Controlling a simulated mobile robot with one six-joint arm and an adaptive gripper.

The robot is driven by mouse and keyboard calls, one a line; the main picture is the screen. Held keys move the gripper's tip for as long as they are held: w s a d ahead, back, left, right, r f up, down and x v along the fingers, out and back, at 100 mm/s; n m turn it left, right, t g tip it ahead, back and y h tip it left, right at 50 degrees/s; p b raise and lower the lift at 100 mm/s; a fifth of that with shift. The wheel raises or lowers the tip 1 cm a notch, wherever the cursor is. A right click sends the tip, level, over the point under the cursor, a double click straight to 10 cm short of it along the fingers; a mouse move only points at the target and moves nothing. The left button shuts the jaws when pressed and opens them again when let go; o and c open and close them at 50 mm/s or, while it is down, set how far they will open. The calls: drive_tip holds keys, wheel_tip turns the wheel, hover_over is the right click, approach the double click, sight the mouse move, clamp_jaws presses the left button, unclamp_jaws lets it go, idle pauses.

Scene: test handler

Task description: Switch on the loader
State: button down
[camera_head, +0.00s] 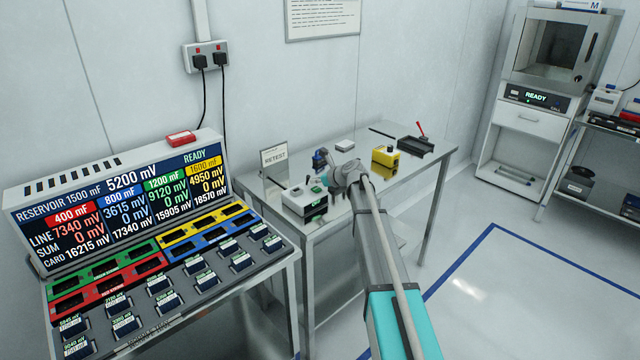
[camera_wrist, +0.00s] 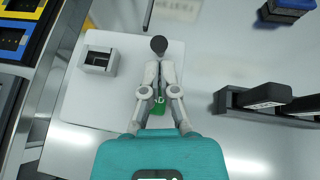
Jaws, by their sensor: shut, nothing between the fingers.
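The loader appears to be the small white box (camera_head: 305,203) on the metal table, with a dark front display. In the wrist view its white top (camera_wrist: 75,120) lies under my gripper (camera_wrist: 160,68). A round black knob (camera_wrist: 159,45) shows just beyond my fingertips; contact cannot be told. A green part (camera_wrist: 158,106) shows between my finger links, partly hidden. A grey socket-like block (camera_wrist: 98,60) sits on the left of the top. My gripper is shut and empty, and in the head view it (camera_head: 328,180) is just right of the box's top.
A metal table (camera_head: 400,185) carries a yellow block (camera_head: 385,156), a black tray with a red lever (camera_head: 416,146) and a RETEST sign (camera_head: 274,155). A card console (camera_head: 120,215) stands at left. Dark blocks (camera_wrist: 262,102) lie right of the loader in the wrist view.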

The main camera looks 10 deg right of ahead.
drive_tip(key=shift+w+a+r+g+p, duration=0.2)
drive_tip(key=shift+g+p, duration=0.1)
drive_tip(key=shift+p, duration=0.6)
idle(0.5)
